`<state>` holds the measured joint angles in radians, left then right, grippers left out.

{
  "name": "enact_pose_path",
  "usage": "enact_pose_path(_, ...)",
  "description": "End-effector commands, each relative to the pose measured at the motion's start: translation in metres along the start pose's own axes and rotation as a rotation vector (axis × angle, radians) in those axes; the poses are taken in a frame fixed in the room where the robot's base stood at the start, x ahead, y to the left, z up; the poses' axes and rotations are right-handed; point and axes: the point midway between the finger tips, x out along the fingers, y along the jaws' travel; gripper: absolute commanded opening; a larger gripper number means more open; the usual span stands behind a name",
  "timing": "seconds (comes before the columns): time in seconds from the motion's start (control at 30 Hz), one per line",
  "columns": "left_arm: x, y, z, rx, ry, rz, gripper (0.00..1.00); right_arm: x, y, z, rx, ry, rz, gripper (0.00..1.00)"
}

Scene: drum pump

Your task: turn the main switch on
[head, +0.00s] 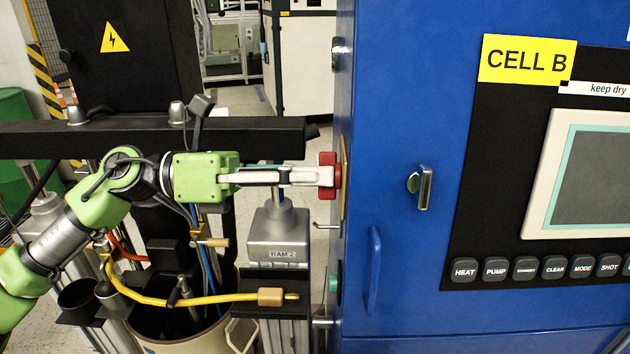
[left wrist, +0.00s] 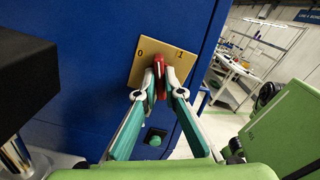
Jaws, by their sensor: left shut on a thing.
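The main switch is a red handle (head: 328,176) on a brass-coloured plate (head: 345,180) on the side of the blue cabinet. In the left wrist view the red handle (left wrist: 159,77) stands in front of the plate (left wrist: 178,58), which bears a 0 at upper left and a 1 at upper right. The handle looks about upright in that picture; I cannot tell which mark it is set to. My left gripper (head: 312,176) is shut on the red handle, with one fingertip on each side of it in the left wrist view (left wrist: 158,92). My right gripper is out of view.
The blue cabinet (head: 400,110) fills the right, with a door handle (head: 374,270) and a green button (left wrist: 155,138) below the switch. The RAM 2 block (head: 279,236) and a dark crossbar (head: 60,140) lie close to my left arm. A yellow hose (head: 200,299) runs below.

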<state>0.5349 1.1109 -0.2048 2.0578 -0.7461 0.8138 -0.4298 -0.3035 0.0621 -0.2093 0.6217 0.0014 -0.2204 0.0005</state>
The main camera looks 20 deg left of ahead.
Motion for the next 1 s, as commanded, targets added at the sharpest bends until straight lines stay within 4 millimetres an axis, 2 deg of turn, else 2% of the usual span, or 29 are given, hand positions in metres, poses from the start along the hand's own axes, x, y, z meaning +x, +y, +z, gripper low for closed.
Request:
enact_pose_path(0.03,0.001,0.001,-0.008,0.016,0.012,-0.004,0.00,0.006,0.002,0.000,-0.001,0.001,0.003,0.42)
enact_pose_path(0.5,0.001,0.001,-0.008,0.206,0.011,-0.005,0.00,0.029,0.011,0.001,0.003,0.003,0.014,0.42)
enact_pose_path(1.0,0.001,0.001,-0.006,0.249,0.013,-0.004,0.00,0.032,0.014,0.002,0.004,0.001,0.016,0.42)
